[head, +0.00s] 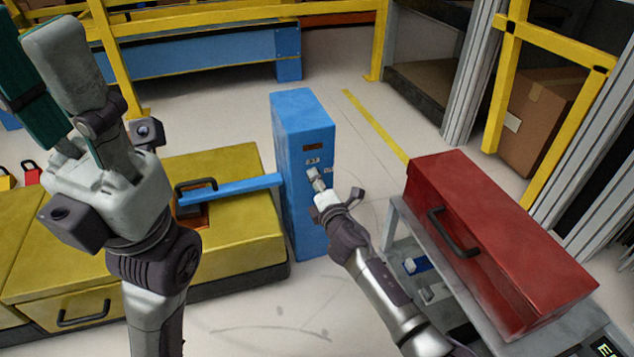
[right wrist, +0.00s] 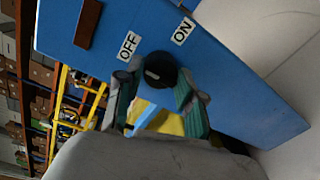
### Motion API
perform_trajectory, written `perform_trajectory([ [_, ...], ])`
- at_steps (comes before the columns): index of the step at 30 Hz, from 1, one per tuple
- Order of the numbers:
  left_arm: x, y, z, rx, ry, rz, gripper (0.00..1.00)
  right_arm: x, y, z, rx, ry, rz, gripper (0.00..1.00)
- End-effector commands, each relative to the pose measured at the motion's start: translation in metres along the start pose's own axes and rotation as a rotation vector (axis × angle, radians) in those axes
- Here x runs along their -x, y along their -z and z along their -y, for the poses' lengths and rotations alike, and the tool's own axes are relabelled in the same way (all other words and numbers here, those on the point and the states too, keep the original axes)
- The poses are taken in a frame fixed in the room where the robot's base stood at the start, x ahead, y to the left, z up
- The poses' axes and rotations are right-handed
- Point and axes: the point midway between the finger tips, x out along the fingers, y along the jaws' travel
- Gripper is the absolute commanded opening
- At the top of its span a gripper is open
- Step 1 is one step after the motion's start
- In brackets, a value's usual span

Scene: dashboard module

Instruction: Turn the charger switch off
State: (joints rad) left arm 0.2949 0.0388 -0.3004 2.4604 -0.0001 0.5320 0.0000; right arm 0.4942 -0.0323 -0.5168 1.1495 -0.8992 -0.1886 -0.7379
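The charger is a tall blue box (head: 303,140) standing on the floor in the middle of the head view. Its black round switch knob (right wrist: 160,70) shows in the right wrist view, with a small light mark on its left part. An OFF label (right wrist: 129,46) lies to its upper left and an ON label (right wrist: 183,30) to its upper right. My right gripper (head: 315,178) is at the box's front face; in the right wrist view its fingers (right wrist: 157,82) are spread around the knob, contact unclear. My left gripper (head: 35,50) is raised at the left, open and empty.
A yellow case (head: 235,165) with a blue bar (head: 235,188) across its top lies left of the charger. A red toolbox (head: 500,240) sits on a grey cart (head: 395,225) at the right. Yellow rails (head: 250,13) run behind. Open floor lies around the charger.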

Motion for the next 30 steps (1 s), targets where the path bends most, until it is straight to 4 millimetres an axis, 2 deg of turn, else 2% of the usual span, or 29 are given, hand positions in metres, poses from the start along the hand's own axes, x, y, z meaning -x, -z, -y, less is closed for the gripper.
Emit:
perform_trajectory([
  [1,0.0,0.0,0.0,0.0,0.0,0.0,0.4,0.0,0.0,0.001,0.0,0.001,-0.001,0.48],
  [3,0.0,0.0,0.0,0.0,0.0,0.0,0.4,0.0,0.0,0.0,-0.001,0.0,0.0,0.6],
  [4,0.0,0.0,0.0,0.0,0.0,0.0,0.4,0.0,0.0,0.0,-0.001,0.0,0.0,0.62],
  [13,0.001,0.001,0.001,-0.002,0.001,0.0,0.4,0.001,0.0,0.0,-0.002,0.0,0.0,0.62],
  [17,0.0,0.001,0.001,-0.001,0.001,0.0,0.4,0.008,-0.001,0.0,0.0,-0.002,0.002,0.62],
  [20,0.0,0.001,0.0,-0.001,0.001,0.0,0.4,0.022,-0.001,0.001,0.001,-0.002,0.001,0.62],
  [30,0.0,0.0,0.0,0.0,0.0,0.0,0.4,0.09,0.001,0.001,-0.001,0.001,-0.002,0.62],
])
